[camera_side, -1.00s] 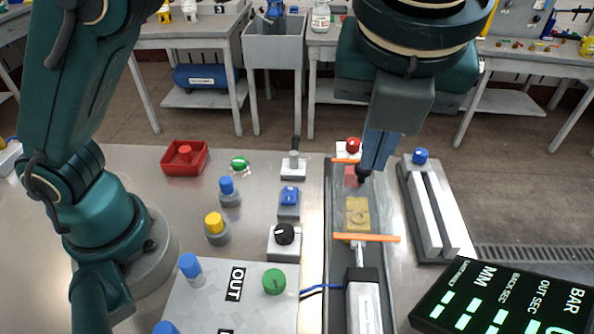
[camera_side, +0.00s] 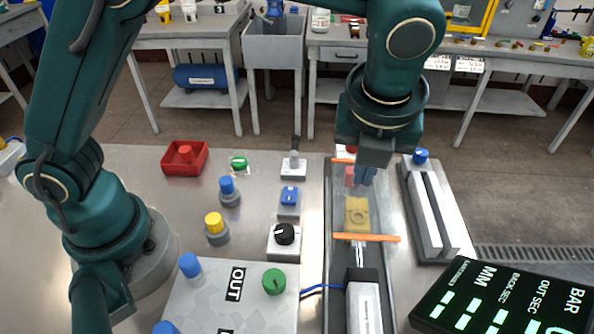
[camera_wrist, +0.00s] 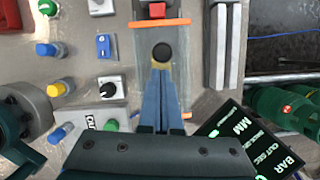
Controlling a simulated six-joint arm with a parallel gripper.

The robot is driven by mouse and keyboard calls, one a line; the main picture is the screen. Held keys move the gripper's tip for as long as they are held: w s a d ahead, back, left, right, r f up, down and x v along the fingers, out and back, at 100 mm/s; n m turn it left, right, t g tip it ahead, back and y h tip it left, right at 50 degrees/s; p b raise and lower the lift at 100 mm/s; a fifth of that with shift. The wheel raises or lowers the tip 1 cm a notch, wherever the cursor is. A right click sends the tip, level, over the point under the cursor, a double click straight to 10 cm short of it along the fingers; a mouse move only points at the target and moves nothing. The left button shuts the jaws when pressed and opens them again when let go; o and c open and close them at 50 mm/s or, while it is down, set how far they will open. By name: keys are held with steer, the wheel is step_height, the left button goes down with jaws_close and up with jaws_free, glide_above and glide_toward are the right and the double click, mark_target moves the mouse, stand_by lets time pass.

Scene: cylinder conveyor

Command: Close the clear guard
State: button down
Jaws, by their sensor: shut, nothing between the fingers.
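The clear guard is hard to make out. Faint see-through edges (camera_side: 392,196) show right of my gripper over the grey track (camera_side: 338,225); I cannot tell the guard's angle. Orange bars cross the track, the near one (camera_side: 382,238) spanning it and the far one (camera_side: 340,160) partly hidden by my arm. My gripper (camera_side: 363,182) is shut and empty, pointing down over the track behind the yellow block (camera_side: 357,214). In the wrist view my gripper (camera_wrist: 160,72) reaches towards a black round tip (camera_wrist: 162,52), below the far orange bar (camera_wrist: 160,22). Contact with the guard cannot be told.
Left of the track stand a blue switch (camera_side: 289,195), a black knob (camera_side: 284,235) and a lever (camera_side: 294,165). A twin-rail fixture (camera_side: 432,215) with a blue button stands right. A lit display (camera_side: 505,300) is at the front right.

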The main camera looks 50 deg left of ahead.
steer(key=shift+w, duration=0.1)
steer(key=shift+w+a, duration=1.85)
